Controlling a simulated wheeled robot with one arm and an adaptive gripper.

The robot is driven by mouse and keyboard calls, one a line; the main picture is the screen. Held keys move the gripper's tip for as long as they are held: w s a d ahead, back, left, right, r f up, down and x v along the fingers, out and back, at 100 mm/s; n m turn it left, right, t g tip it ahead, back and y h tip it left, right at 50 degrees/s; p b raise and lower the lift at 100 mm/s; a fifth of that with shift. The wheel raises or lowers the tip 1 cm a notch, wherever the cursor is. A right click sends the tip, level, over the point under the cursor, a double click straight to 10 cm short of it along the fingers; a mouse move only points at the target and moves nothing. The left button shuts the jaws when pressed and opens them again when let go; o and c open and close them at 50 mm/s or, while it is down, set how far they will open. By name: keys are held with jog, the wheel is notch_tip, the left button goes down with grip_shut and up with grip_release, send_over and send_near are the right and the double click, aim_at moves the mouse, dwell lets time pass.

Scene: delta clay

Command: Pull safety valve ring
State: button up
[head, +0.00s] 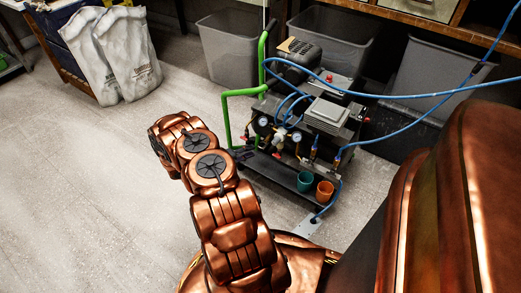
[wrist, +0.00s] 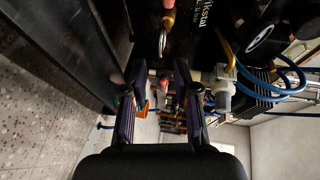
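The air compressor (head: 325,112) stands on a dark cart with a green handle. In the wrist view, a small brass fitting (wrist: 168,20) with a ring (wrist: 162,43) hanging from it shows at the top centre, on the dark compressor body; it looks like the safety valve ring. My gripper (wrist: 159,72) is open, its two fingers apart, with the ring beyond the fingertips and nothing clearly held. In the head view, my gripper (head: 243,152) is small and dark beside the compressor's left side. I cannot make out the ring there.
Blue hoses (head: 400,96) run from the compressor to the right. Gauges (head: 263,121) and a green handle (head: 226,118) are close to my gripper. A teal cup (head: 305,181) and an orange cup (head: 325,191) sit low on the cart.

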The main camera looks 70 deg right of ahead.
jog(key=shift+b+x, duration=0.85)
jog(key=shift+x, duration=2.25)
jog(key=shift+c, duration=0.2)
jog(key=c, duration=0.5)
grip_shut()
jog(key=shift+f, duration=0.15)
